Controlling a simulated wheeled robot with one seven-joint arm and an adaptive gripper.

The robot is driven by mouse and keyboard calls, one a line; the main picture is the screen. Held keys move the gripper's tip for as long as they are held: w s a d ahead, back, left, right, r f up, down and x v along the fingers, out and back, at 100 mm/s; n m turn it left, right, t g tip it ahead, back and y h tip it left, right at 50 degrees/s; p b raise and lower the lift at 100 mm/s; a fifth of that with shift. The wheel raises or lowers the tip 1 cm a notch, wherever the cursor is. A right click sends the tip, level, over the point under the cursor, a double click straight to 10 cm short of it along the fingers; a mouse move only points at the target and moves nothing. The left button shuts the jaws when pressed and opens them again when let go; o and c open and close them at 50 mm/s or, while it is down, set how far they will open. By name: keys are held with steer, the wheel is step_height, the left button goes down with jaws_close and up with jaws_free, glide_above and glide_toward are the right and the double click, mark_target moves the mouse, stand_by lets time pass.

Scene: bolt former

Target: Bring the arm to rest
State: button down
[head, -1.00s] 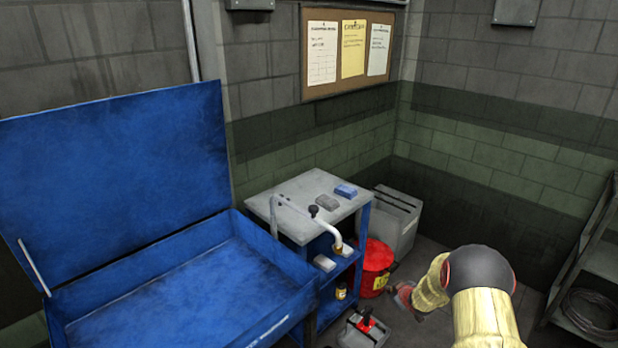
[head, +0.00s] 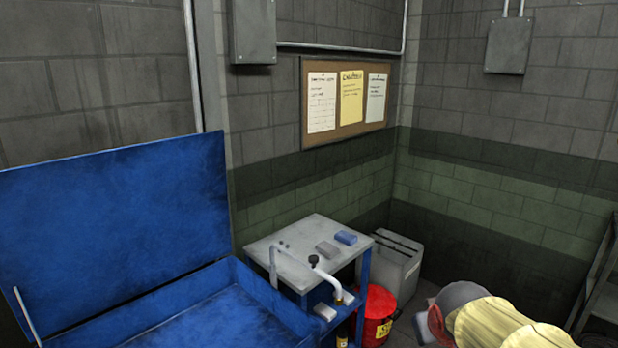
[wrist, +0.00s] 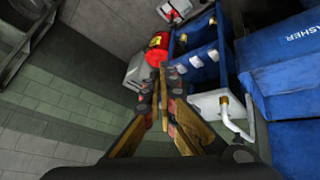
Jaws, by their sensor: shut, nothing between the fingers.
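My gripper (wrist: 163,100) shows in the wrist view, its two fingers together at the tips with nothing between them. It points toward the corner with the red bin (wrist: 157,48) and hangs clear of everything there. In the head view my arm, in a yellow cover, is at the lower right; the gripper itself cannot be made out there.
A blue parts washer (head: 110,225) with its lid up stands at the left. Beside it is a blue cart (head: 290,262) with a grey top. The red bin (head: 376,318) and a grey box (head: 398,265) stand right of it. A shelf (head: 602,290) is at the right edge.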

steer(key=s+a+y, duration=0.1)
steer(key=s+a, duration=0.2)
steer(key=s, duration=0.7)
steer(key=s+a+r+m+g, duration=0.1)
steer(key=s+a, duration=0.2)
steer(key=s, duration=0.8)
steer(key=shift+r+y+p, duration=0.25)
steer(key=shift+y+p, duration=0.1)
steer(key=shift+y, duration=0.05)
